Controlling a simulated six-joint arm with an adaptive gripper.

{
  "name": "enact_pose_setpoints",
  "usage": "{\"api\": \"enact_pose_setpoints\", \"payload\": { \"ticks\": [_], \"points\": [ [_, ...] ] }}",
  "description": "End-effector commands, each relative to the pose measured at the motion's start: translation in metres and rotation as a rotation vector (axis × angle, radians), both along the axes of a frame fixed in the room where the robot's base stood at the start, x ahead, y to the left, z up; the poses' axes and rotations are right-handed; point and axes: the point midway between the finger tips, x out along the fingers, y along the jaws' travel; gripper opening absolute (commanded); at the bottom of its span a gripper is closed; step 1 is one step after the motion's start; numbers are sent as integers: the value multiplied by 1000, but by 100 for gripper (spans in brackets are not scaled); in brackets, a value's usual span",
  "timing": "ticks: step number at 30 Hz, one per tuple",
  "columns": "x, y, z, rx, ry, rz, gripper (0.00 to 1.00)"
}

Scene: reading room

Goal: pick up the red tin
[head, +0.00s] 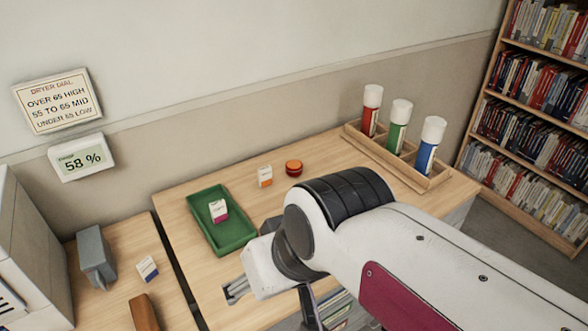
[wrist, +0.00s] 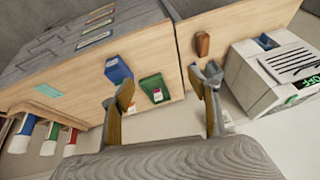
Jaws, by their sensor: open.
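The red tin (head: 293,167) is a low round orange-red tin. In the head view it stands on the wooden table, right of a small orange and white box (head: 265,176) and left of the bottle rack. I cannot make it out in the wrist view. My gripper (head: 272,297) is open, over the near part of the table, apart from the tin and nearer the camera. In the wrist view my gripper (wrist: 161,83) shows two spread fingers with nothing between them that I can see held.
A green tray (head: 236,242) holds a pink and white box (head: 218,211). A wooden rack (head: 433,183) holds red, green and blue bottles with white caps. A grey object (head: 95,256) and brown block (head: 144,312) are on the left table. Bare tabletop lies around the tin.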

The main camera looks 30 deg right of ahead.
Motion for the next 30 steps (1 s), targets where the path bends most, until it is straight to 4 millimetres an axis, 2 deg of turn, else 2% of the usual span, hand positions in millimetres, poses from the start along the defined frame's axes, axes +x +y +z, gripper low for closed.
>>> {"api": "enact_pose_setpoints", "payload": {
  "ticks": [15,23,30],
  "points": [
    [84,45,9,427,105,-271,60],
    [138,54,13,642,146,-431,60],
    [192,49,15,836,171,-592,60]
  ]
}}
